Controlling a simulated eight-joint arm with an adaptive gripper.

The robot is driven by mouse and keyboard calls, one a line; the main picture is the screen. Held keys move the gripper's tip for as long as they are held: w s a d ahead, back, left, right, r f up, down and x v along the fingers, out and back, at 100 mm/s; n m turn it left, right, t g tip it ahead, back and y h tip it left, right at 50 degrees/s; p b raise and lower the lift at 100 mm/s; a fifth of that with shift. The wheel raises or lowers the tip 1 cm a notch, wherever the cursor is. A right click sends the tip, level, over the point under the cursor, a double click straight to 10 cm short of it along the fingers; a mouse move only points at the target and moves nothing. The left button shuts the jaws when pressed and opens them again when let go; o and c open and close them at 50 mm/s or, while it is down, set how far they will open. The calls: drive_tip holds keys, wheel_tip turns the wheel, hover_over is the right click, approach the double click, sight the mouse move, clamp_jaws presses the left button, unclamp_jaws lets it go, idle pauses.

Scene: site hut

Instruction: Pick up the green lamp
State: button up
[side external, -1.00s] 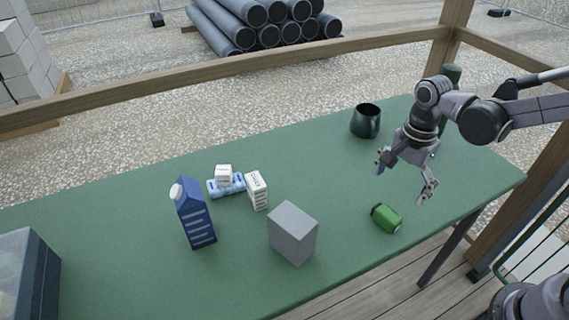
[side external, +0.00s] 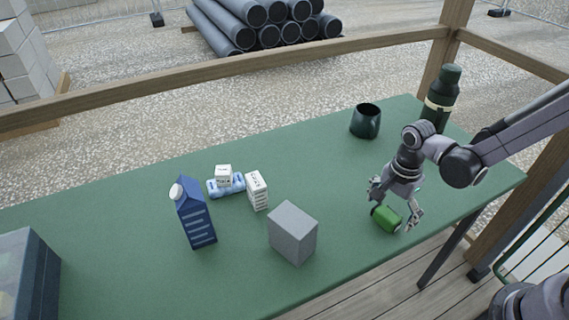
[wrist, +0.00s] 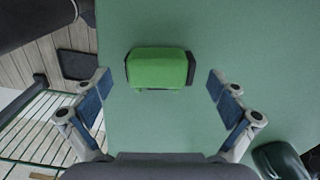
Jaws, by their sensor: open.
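The green lamp (side external: 386,219) lies on the green table near its front right edge. It is a small green block with dark ends. My gripper (side external: 392,206) is open and low over the lamp, one finger on each side of it in the side view. In the wrist view the lamp (wrist: 158,68) lies between the lines of the two open fingers, a little beyond their tips, with clear table on both sides of it. My gripper (wrist: 158,88) is empty there. I cannot tell whether a finger touches the lamp.
A grey box (side external: 293,233) stands left of the lamp. A dark green mug (side external: 365,121) and a dark bottle (side external: 441,97) stand behind. A blue carton (side external: 192,213), small white boxes (side external: 257,190) and a clear bin (side external: 28,280) are farther left. The table (side external: 330,180) is clear between the grey box and mug.

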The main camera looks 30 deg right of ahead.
drive_tip(key=shift+f, duration=0.4)
drive_tip(key=c, duration=0.7)
drive_tip(key=shift+r, duration=0.1)
